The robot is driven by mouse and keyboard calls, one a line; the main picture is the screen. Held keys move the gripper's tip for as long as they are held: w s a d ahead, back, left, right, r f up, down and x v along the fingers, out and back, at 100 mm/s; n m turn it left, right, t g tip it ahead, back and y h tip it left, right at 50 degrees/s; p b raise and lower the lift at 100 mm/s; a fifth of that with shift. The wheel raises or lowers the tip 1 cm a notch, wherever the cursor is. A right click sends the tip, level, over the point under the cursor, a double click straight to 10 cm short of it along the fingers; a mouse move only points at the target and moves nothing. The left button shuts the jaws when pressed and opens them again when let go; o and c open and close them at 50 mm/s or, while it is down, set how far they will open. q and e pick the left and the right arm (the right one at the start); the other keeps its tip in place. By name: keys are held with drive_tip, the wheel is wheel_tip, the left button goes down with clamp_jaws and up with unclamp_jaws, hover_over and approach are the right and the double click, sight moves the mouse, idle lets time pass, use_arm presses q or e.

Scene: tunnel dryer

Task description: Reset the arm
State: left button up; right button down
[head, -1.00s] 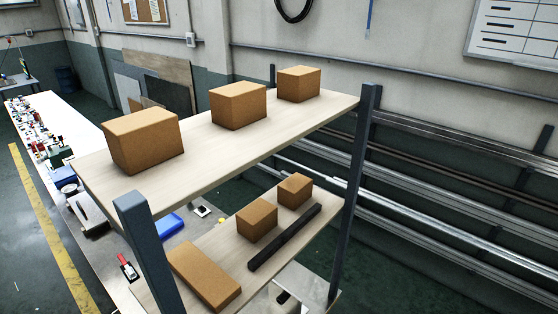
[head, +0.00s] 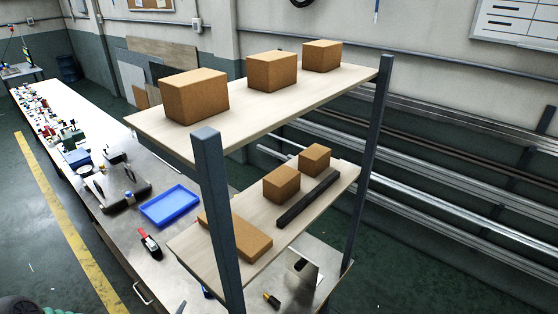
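Neither gripper shows in the head view, so I cannot see whether they are open or shut. No arm can be made out with certainty. A dark rounded shape (head: 20,306) with a greenish part is cut off at the bottom left corner; I cannot tell what it is.
A shelf rack with grey posts (head: 218,220) stands close ahead. Its upper board (head: 235,110) and lower board (head: 255,212) carry cardboard boxes. A workbench (head: 120,200) behind holds a blue tray (head: 170,206) and tools. Open floor (head: 40,240) lies at the left.

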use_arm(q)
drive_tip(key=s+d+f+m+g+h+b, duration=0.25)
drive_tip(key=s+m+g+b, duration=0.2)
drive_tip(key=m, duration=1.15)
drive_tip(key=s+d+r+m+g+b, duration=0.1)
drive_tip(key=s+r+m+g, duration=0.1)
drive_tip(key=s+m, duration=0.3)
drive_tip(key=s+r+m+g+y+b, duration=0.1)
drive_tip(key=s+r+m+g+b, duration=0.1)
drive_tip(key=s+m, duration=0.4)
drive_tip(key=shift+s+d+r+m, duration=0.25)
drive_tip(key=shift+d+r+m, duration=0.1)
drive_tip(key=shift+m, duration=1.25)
